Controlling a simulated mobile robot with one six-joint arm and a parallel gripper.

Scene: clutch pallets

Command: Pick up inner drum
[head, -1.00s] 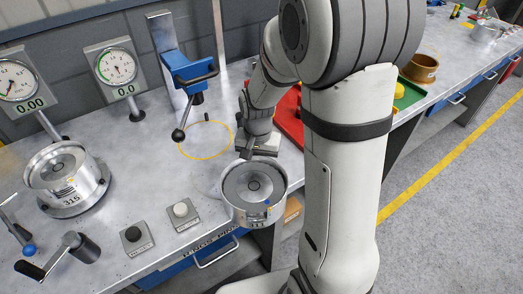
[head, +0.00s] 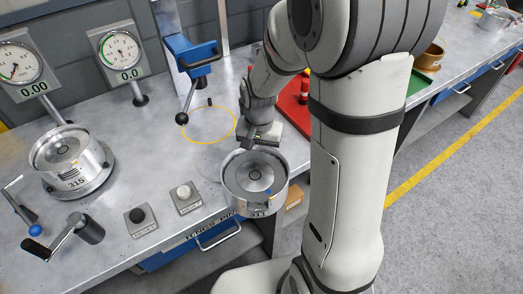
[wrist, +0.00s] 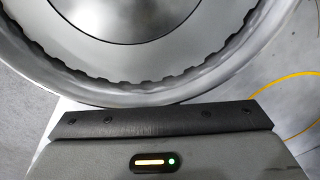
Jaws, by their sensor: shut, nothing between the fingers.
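A silvery round drum (head: 254,184) with a number on its front is near the front edge of the bench. I cannot tell whether it rests on the bench or is clear of it. My gripper (head: 249,140) is shut at the drum's back rim. In the wrist view a dark finger pad (wrist: 165,120) lies along the outside of the drum's rim, and the toothed inner edge of the drum (wrist: 150,85) fills the top. Contact between them is unclear. A second drum marked 315 (head: 70,158) sits upright on a round base at the left.
A yellow circle (head: 236,124) marks the bench behind the drum. A blue clamp press (head: 193,57), two dial gauges (head: 123,54), hand cranks (head: 85,228) and two push buttons (head: 138,215) stand around. A red tray (head: 292,101) is partly behind my arm.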

